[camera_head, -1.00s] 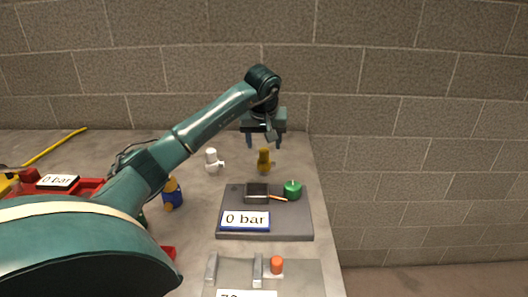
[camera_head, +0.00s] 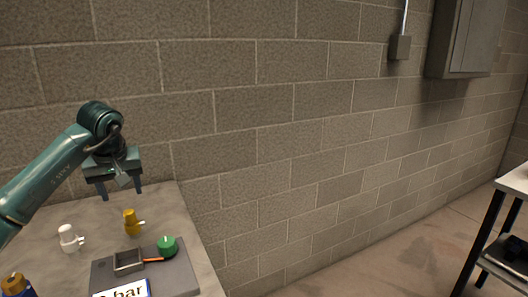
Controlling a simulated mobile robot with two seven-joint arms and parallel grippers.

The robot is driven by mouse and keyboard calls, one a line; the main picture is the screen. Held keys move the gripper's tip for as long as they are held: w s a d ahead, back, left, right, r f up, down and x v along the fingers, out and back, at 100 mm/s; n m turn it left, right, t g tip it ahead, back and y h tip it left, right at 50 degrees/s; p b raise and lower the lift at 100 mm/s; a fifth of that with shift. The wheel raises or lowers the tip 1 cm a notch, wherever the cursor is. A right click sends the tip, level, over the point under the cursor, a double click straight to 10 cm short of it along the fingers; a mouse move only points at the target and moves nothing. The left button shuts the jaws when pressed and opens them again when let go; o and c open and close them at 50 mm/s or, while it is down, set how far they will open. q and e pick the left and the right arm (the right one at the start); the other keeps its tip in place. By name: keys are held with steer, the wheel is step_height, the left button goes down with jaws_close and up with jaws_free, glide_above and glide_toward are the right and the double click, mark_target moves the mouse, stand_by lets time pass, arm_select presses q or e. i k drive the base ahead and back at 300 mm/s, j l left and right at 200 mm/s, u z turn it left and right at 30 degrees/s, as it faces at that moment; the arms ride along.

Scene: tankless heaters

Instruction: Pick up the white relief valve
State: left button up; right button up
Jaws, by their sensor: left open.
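The white relief valve (camera_head: 69,238) stands on the grey table (camera_head: 185,213) at the lower left, with a small side stub pointing right. My left gripper (camera_head: 121,193) hangs above the table's back, pointing down, with its two fingers apart and nothing between them. It is up and to the right of the white valve and does not touch it. A yellow-brown valve (camera_head: 131,222) stands below the gripper, to the right of the white one. My right gripper is not in view.
A dark grey plate (camera_head: 183,277) with a green knob (camera_head: 167,245), a small grey box (camera_head: 129,261) and a "bar" label (camera_head: 124,290) lies in front. A blue and brown valve (camera_head: 16,285) is at the lower left. A block wall (camera_head: 300,130) stands behind; another table (camera_head: 515,180) is far right.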

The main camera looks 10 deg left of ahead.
mark_target(71, 243)
steer(key=k+l, duration=0.75)
steer(key=l, duration=0.2)
